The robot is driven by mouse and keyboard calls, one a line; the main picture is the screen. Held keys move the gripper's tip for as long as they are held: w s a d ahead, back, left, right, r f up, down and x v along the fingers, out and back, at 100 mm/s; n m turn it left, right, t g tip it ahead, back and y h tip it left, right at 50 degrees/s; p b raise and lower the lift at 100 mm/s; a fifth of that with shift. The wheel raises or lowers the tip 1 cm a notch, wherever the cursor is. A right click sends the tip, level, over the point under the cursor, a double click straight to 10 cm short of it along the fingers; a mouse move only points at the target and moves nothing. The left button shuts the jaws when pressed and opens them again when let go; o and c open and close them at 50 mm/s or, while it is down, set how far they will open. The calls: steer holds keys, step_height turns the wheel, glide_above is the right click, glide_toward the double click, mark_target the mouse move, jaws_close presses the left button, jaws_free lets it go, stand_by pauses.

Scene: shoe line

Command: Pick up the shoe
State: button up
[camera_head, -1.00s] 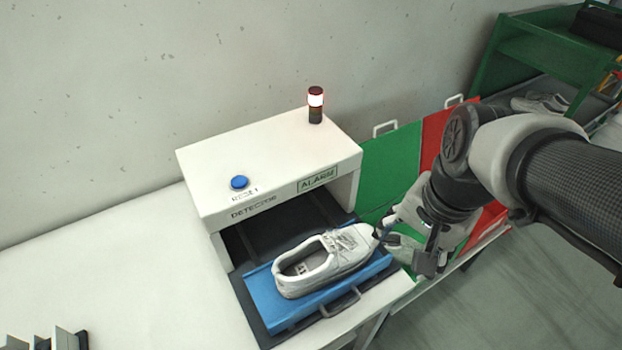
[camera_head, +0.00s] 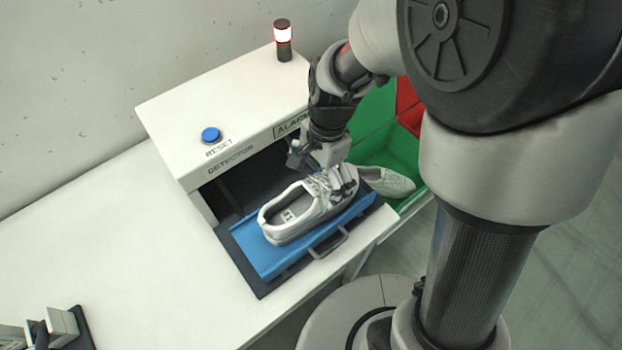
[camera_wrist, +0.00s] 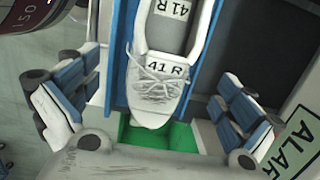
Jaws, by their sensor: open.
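A white lace-up shoe (camera_head: 297,208) sits on the blue tray (camera_head: 273,262) at the detector's opening, its toe to the upper right. In the wrist view the shoe (camera_wrist: 158,92) shows its laces and a "41 R" label, toe towards my gripper. My gripper (camera_head: 328,178) is at the toe and lace end of the shoe. In the wrist view my gripper (camera_wrist: 155,95) is open, one finger on each side of the shoe and apart from it. The head view does not clearly show any contact.
The white table (camera_head: 130,230) is mostly clear at left.

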mark_target(313, 203)
steer(key=f+b, duration=0.1)
steer(key=f, duration=0.1)
steer(key=f+b, duration=0.1)
steer(key=f, duration=0.1)
steer(key=a+f, duration=0.1)
steer(key=f, duration=0.2)
steer(key=shift+w+b, duration=0.1)
steer(key=shift+b, duration=0.3)
steer(key=shift+c, duration=0.2)
steer(key=c, duration=1.4)
steer(key=shift+r, duration=0.15)
